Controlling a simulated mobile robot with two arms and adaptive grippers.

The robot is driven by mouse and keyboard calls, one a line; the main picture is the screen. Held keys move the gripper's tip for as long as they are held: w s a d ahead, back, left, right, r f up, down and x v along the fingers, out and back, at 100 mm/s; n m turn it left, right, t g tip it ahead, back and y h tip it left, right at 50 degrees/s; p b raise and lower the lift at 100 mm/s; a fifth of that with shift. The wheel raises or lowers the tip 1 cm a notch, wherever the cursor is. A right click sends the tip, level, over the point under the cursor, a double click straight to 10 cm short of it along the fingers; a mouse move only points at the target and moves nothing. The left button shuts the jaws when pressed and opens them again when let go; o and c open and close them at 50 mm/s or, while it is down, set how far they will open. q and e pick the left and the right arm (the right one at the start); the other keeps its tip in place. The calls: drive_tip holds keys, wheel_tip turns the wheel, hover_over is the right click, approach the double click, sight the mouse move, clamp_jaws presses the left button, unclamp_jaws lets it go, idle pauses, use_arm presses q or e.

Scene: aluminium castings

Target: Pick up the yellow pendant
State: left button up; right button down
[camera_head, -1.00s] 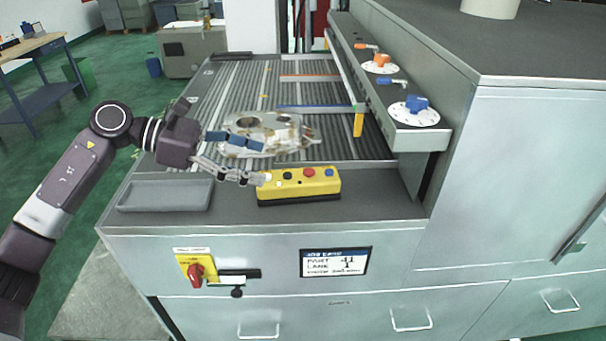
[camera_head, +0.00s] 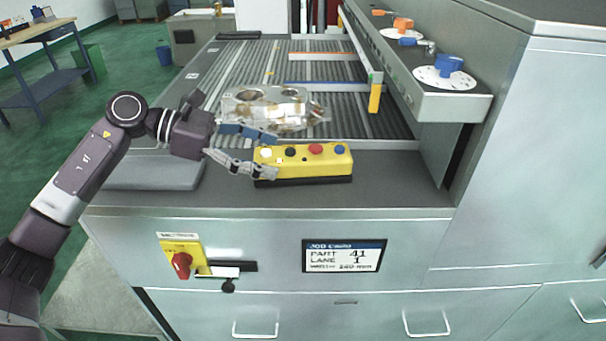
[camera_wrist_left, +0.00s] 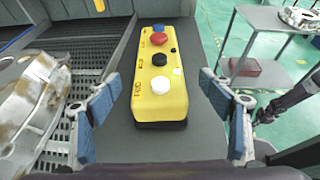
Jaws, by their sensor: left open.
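The yellow pendant (camera_head: 318,160) is a box with white, black, red and blue buttons on top. It lies on the grey front ledge of the machine. In the left wrist view the pendant (camera_wrist_left: 158,88) lies lengthwise ahead, its near end between the spread fingers. My left gripper (camera_head: 262,153) is at the pendant's left end, its fingers apart with blue pads. In the wrist view the left gripper (camera_wrist_left: 165,118) is open, with a gap on both sides of the pendant.
An aluminium casting (camera_head: 270,108) lies on the ribbed bed (camera_head: 225,70) just behind the pendant. A grey tray (camera_head: 152,172) sits left on the ledge. A rail with knobs (camera_head: 440,90) stands at the right. The ledge right of the pendant is clear.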

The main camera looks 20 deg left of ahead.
sight(303, 162)
use_arm(q)
drive_tip(key=shift+w+d+f+p, duration=0.1)
drive_tip(key=shift+d+f+p, duration=0.2)
drive_tip(key=shift+d, duration=0.2)
drive_tip(key=p+x, duration=0.1)
drive_tip(key=x, duration=0.2)
drive_tip(key=p+x, duration=0.2)
drive_tip(key=x, duration=0.1)
drive_tip(key=shift+w+r, duration=0.2)
drive_tip(key=shift+w+d+f, duration=0.1)
drive_tip(key=shift+d+f, duration=0.15)
use_arm(e)
drive_tip(key=r, duration=0.2)
drive_tip(key=w+r, duration=0.1)
drive_tip(key=shift+r, duration=0.35)
use_arm(q)
drive_tip(key=shift+c, duration=0.4)
drive_tip(key=c, duration=1.5)
drive_tip(key=shift+c, duration=0.5)
use_arm(e)
drive_tip(key=shift+s, duration=0.1)
use_arm(q)
drive_tip(key=shift+r, duration=0.1)
